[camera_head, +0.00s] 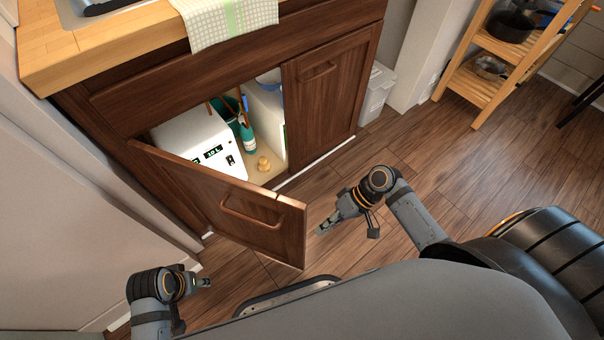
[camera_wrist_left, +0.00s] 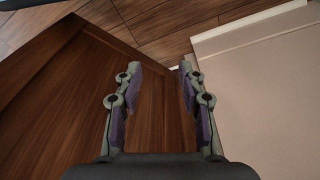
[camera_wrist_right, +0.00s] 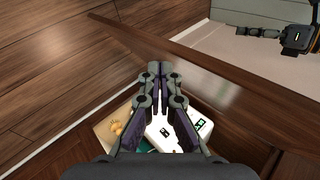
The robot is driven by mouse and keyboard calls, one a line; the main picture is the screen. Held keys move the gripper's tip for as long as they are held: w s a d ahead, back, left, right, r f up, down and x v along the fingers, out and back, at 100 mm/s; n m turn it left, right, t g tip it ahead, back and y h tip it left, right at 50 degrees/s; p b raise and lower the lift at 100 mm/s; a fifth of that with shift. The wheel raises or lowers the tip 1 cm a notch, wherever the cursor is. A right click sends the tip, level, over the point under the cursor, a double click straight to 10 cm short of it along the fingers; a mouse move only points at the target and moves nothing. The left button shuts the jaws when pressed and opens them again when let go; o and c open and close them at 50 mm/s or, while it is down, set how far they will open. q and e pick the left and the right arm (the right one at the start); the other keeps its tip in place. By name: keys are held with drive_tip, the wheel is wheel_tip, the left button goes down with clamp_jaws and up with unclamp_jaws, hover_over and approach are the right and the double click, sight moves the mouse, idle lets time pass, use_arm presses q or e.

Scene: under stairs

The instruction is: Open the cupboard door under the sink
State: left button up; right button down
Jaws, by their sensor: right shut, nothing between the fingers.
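The left cupboard door (camera_head: 222,196) under the sink stands swung well out from the cabinet, with its wooden bar handle (camera_head: 252,212) on its outer face. The inside of the cupboard shows. My right gripper (camera_head: 322,230) is shut and empty, just right of the door's free edge. In the right wrist view its fingers (camera_wrist_right: 157,70) are together above the door's top edge and the open cupboard. My left gripper (camera_head: 204,283) is low at the left, on the outer side of the door. In the left wrist view its fingers (camera_wrist_left: 158,70) are apart with nothing between them, and the door panel (camera_wrist_left: 60,100) is behind.
Inside the cupboard are a white box (camera_head: 196,140), a teal bottle (camera_head: 247,137) and a small yellowish object (camera_head: 263,164). The right door (camera_head: 330,95) is closed. A grey bin (camera_head: 377,92) and wooden shelf (camera_head: 485,70) stand right. Floor (camera_head: 450,150) between is clear.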

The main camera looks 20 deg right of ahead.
drive_tip(key=w+d+r+y, duration=0.2)
drive_tip(key=w+r+y, duration=0.1)
drive_tip(key=r, duration=0.4)
drive_tip(key=w+d+r+y+b, duration=0.1)
drive_tip(key=w+d+r+y, duration=0.15)
drive_tip(key=r, duration=0.45)
drive_tip(key=w+d+r+y, duration=0.1)
drive_tip(key=w+r+y, duration=0.1)
drive_tip(key=r+y, duration=0.35)
drive_tip(key=h+b, duration=0.1)
drive_tip(key=b, duration=0.1)
approach(276, 193)
drive_tip(key=w+a, duration=0.2)
drive_tip(key=w, duration=0.1)
drive_tip(key=a, duration=0.1)
drive_tip(key=s+a, duration=0.2)
drive_tip(key=shift+f+g, duration=0.3)
drive_tip(key=shift+g, duration=0.1)
drive_tip(key=shift+s+a, duration=0.35)
drive_tip(key=shift+a, duration=0.05)
use_arm(q)
drive_tip(key=f, duration=0.1)
drive_tip(key=d+t, duration=0.1)
drive_tip(key=f, duration=0.1)
drive_tip(key=shift+w+d+f+t+h, duration=0.2)
drive_tip(key=shift+w+f+t+h, duration=0.1)
drive_tip(key=shift+w+f+t, duration=0.1)
